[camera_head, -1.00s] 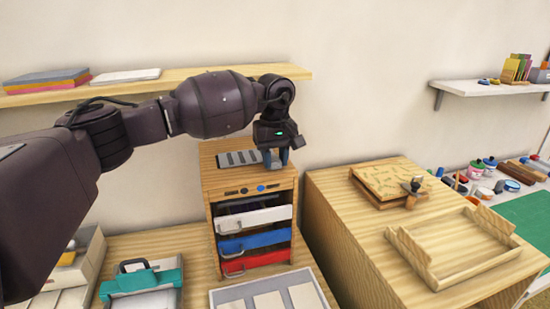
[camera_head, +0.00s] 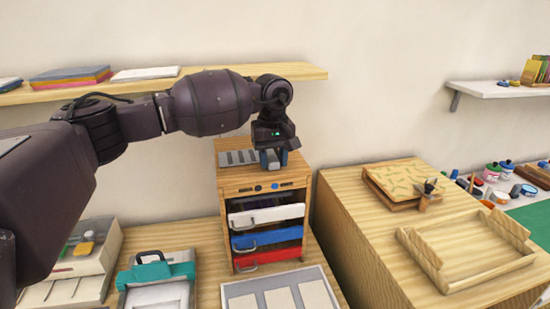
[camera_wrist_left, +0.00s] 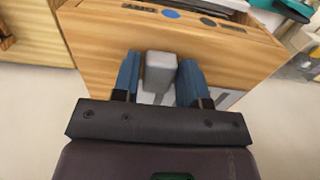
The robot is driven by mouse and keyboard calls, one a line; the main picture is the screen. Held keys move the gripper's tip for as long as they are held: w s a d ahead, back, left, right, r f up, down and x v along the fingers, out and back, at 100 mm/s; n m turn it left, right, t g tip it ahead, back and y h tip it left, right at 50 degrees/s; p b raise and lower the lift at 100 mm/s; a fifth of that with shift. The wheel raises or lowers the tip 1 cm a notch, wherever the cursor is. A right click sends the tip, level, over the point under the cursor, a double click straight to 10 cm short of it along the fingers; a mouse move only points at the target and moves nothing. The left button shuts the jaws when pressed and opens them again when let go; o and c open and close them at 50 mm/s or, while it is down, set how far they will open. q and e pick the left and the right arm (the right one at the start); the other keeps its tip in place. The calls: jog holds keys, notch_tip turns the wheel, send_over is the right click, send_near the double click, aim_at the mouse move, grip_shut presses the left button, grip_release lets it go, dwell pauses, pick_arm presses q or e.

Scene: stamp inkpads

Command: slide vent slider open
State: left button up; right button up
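A small wooden cabinet (camera_head: 226,184) stands on the wooden table. The vent slider (camera_head: 236,158), a flat grey piece with dark slots, lies on its top. My left gripper (camera_head: 272,158) points down at the right end of the slider. In the left wrist view the slider's grey block-like knob (camera_wrist_left: 160,68) stands between the blue fingertips of the left gripper (camera_wrist_left: 159,78). The fingers sit close against both sides of it. The gripper hides part of the slider's right end in the head view. My right gripper is in neither view.
White, blue and red drawers (camera_head: 266,240) fill the cabinet's front. A wall shelf (camera_head: 180,84) runs behind my left arm. A wooden box with a tray (camera_head: 470,284) stands to the right. A teal-clamped board (camera_head: 156,272) lies at front left.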

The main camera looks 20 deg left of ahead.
pick_arm(q)
jog(key=shift+o, duration=1.4)
notch_tip(320, 180, up, 11)
jog(key=shift+f, duration=0.15)
